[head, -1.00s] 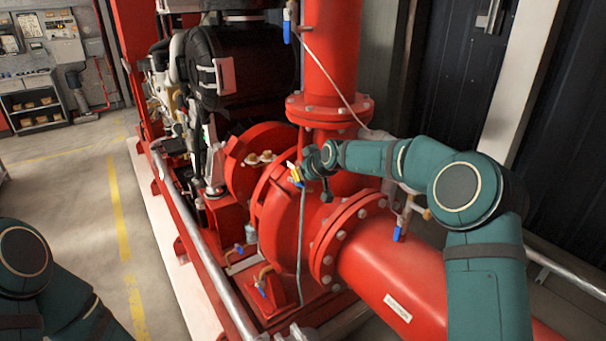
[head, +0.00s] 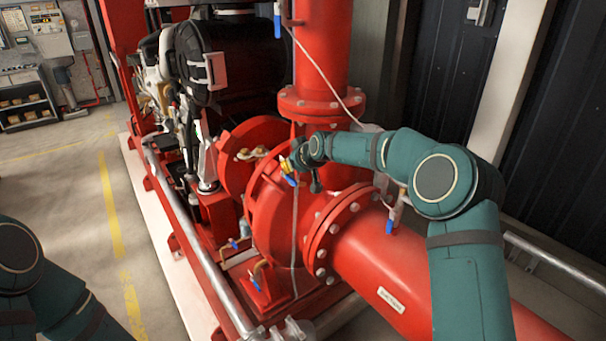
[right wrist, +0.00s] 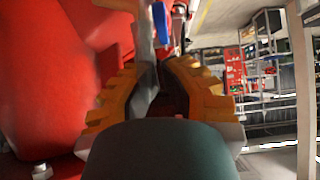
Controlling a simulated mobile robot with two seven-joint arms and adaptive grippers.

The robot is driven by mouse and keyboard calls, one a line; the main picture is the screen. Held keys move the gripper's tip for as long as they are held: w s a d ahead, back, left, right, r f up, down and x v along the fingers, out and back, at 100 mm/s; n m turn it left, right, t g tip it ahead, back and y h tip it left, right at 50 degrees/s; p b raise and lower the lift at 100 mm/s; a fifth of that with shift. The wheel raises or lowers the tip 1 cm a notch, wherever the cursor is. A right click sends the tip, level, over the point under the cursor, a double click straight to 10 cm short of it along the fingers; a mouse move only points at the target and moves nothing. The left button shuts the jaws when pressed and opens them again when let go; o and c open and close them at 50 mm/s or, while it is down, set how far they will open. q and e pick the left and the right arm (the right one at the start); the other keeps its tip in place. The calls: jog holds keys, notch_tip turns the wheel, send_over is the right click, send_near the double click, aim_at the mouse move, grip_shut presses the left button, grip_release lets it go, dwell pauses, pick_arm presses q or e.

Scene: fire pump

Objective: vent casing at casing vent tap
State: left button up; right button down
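The casing vent tap (head: 285,165), small and brass-yellow with a blue lever (head: 291,181), sits on the upper part of the red pump casing (head: 268,205). A thin grey tube (head: 295,225) hangs down below it. My right gripper (head: 295,163) is at the tap, coming from the right. In the right wrist view, its orange fingers (right wrist: 163,68) converge with a narrow dark gap. A blue piece (right wrist: 160,22) shows just past the fingertips, beside a grey strip (right wrist: 145,45). Whether anything is pinched is hidden. My left arm shows at lower left; its gripper is out of frame.
A large red pipe (head: 400,275) lies right of the casing, and a vertical red pipe (head: 322,50) rises behind. Other blue-handled valves (head: 255,283) sit low at the front. A grey rail (head: 195,240) runs along the base. The floor at left is clear.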

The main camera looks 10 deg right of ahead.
notch_tip(320, 180, up, 4)
jog(key=p, duration=0.2)
jog(key=s+d+f+b, duration=0.1)
jog(key=s+d+f, duration=0.2)
jog(key=s, duration=0.5)
jog(key=shift+s+d+f+b, duration=0.3)
jog(key=shift+s+f, duration=0.1)
jog(key=shift+f, duration=0.25)
jog(key=s+a+f+m+g, duration=0.2)
jog(key=s+a+f+g, duration=0.15)
jog(key=s+f, duration=0.9)
jog(key=s+a+f+m+g, duration=0.2)
jog(key=s+a+f, duration=0.3)
jog(key=s+f, duration=0.7)
jog(key=s+f+m+g, duration=0.2)
jog(key=s+f, duration=0.2)
jog(key=s, duration=0.7)
jog(key=shift+a+f, duration=0.4)
